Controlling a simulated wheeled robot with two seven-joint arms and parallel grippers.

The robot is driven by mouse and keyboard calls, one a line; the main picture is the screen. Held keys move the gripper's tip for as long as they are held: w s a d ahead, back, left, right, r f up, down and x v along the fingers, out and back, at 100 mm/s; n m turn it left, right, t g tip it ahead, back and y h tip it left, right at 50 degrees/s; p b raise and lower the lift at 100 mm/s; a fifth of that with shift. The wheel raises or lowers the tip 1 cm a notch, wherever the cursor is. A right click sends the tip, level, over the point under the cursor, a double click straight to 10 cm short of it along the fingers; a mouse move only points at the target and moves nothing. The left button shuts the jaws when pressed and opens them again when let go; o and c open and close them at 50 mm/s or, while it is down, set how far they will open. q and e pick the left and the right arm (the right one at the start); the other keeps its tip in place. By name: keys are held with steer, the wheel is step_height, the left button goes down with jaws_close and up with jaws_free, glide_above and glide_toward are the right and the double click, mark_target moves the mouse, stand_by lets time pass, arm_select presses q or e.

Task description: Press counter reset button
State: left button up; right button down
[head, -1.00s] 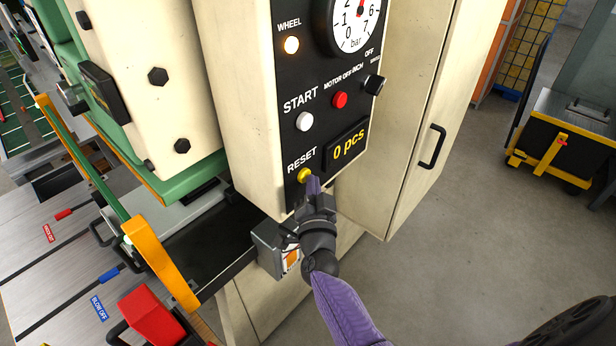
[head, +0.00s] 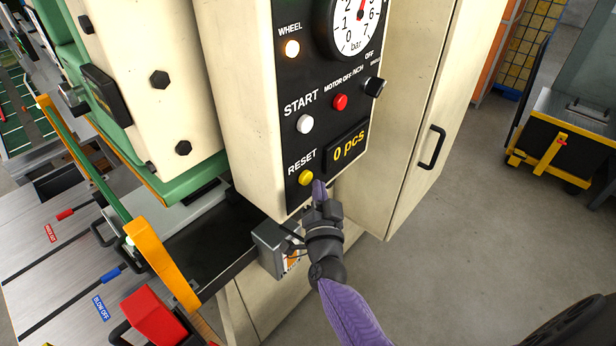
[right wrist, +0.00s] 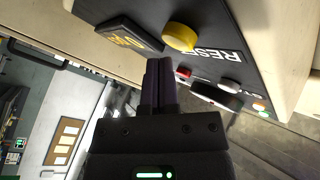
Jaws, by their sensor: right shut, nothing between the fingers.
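The yellow reset button (head: 306,178) sits low on the black control panel (head: 291,84), beside the RESET label. The counter display (head: 347,146) above and to its right reads 0 pcs. My right gripper (head: 319,188) is shut and empty, with its purple fingertips just below and right of the button. In the right wrist view the button (right wrist: 180,37) lies beyond the shut fingertips (right wrist: 159,62), a little up and to the right. A gap shows between tips and button there. My left gripper is not in view.
A white start button (head: 305,124) and a red motor-off button (head: 340,102) are above the reset button. A small grey box (head: 271,250) is below the panel. A cabinet handle (head: 433,147) is to the right.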

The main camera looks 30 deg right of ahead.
steer(key=shift+s+d+p, duration=0.3)
steer(key=shift+s+p, duration=0.05)
steer(key=shift+s, duration=0.45)
steer(key=shift+s+d+p, duration=0.3)
steer(key=shift+s+d, duration=0.05)
steer(key=shift+s, duration=0.4)
steer(key=shift+s+d+p, duration=0.3)
steer(key=shift+s+p, duration=0.05)
steer(key=shift+s, duration=0.45)
